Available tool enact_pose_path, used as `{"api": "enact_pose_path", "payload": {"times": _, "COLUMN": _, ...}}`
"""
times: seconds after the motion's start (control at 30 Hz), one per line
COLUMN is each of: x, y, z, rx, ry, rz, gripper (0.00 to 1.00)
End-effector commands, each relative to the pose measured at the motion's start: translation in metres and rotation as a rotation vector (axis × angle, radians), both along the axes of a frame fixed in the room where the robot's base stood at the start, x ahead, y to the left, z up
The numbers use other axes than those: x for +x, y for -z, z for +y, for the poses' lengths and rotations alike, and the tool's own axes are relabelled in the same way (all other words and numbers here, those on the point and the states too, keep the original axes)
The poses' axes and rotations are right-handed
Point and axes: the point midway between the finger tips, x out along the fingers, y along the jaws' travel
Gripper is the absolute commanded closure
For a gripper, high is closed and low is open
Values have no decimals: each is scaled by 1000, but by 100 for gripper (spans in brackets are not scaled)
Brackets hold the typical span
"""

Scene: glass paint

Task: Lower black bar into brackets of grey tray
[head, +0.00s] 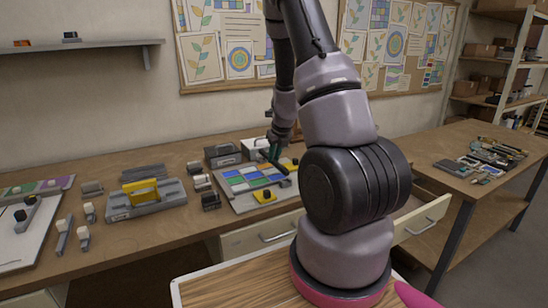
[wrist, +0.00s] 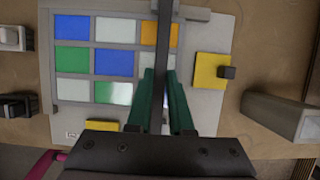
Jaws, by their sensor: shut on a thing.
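My gripper (wrist: 161,82), with green fingers, is shut on a black bar (wrist: 162,35). In the wrist view the bar runs up the picture from between the fingers, over the grey tray (wrist: 205,110). The tray holds blue, green, white and orange glass panes (wrist: 115,62). A grey raised strip (wrist: 195,13) lies at its top edge, near the bar's far end; I cannot tell whether the bar touches it. In the head view my gripper (head: 273,151) and the bar (head: 277,166) are over the tray (head: 226,201), partly hidden by my arm.
A yellow square with a dark knob (wrist: 211,72) sits right of the panes, and a grey block (wrist: 284,115) stands farther right. In the head view a grey holder with a yellow handle (head: 144,190) and small blocks (head: 210,201) stand left of the tray.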

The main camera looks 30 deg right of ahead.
Motion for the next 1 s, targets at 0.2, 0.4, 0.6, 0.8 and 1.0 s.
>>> {"api": "enact_pose_path", "payload": {"times": 0.2, "x": 0, "y": 1, "z": 0, "rx": 0, "ry": -1, "rz": 0, "gripper": 100}}
{"api": "enact_pose_path", "payload": {"times": 0.4, "x": 0, "y": 5, "z": 0, "rx": 0, "ry": 0, "rz": 0, "gripper": 100}}
{"api": "enact_pose_path", "payload": {"times": 0.6, "x": 0, "y": 9, "z": 0, "rx": 0, "ry": 0, "rz": 0, "gripper": 100}}
{"api": "enact_pose_path", "payload": {"times": 0.8, "x": 0, "y": 11, "z": 0, "rx": 0, "ry": 0, "rz": 0, "gripper": 100}}
{"api": "enact_pose_path", "payload": {"times": 1.0, "x": 0, "y": 11, "z": 0, "rx": 0, "ry": 0, "rz": 0, "gripper": 100}}
